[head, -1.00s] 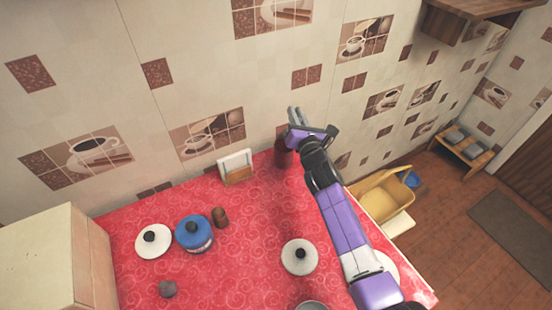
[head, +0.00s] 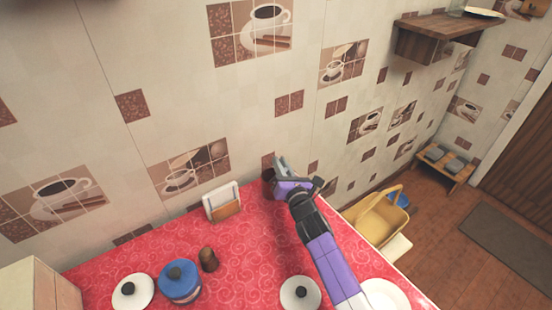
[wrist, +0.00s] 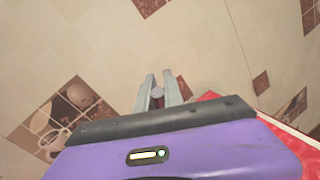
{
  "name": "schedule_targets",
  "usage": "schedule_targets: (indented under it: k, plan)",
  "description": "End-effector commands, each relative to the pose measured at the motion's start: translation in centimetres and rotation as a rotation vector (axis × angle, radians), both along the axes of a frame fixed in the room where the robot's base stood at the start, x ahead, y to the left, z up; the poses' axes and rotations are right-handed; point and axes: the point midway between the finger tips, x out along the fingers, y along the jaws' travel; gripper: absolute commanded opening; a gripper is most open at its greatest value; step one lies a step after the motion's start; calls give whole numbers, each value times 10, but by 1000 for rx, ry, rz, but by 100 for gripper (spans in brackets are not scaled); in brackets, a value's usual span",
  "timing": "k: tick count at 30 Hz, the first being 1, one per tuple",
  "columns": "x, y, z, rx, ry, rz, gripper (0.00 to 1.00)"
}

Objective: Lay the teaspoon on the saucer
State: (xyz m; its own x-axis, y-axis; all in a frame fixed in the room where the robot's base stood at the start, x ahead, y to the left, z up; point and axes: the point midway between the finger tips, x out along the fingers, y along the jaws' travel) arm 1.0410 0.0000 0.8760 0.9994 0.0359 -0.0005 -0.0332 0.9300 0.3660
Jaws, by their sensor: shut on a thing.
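My gripper (head: 279,164) is raised at the back edge of the red counter, close to the tiled wall. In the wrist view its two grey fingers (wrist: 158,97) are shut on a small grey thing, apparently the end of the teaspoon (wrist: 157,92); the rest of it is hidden. A white round dish (head: 388,293), which looks like the saucer, lies at the counter's front right, partly cut off by the picture edge and my arm. My gripper is well behind it and to its left.
On the red counter (head: 240,262) stand a white lidded pot (head: 300,294), a blue lidded pot (head: 180,284), another white lid (head: 133,292), a brown shaker (head: 208,260) and a napkin holder (head: 222,203). A dark brown container (head: 268,175) is beside my gripper. A yellow basket (head: 378,217) stands right of the counter.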

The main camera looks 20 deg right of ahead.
Motion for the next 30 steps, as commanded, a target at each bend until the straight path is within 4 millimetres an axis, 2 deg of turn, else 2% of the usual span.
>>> schedule_targets:
  k: [3, 11, 12, 15, 28, 30]
  plan:
    - [-3, -1, -9, 1, 0, 1, 0]
    - [-4, -1, -10, 1, -2, 1, 0]
    - [-4, -1, -10, 1, -2, 1, 16]
    - [-4, -1, -10, 1, -2, 1, 34]
    - [-4, -1, -14, 1, 1, 1, 34]
    - [-12, -3, -14, 0, 1, -1, 34]
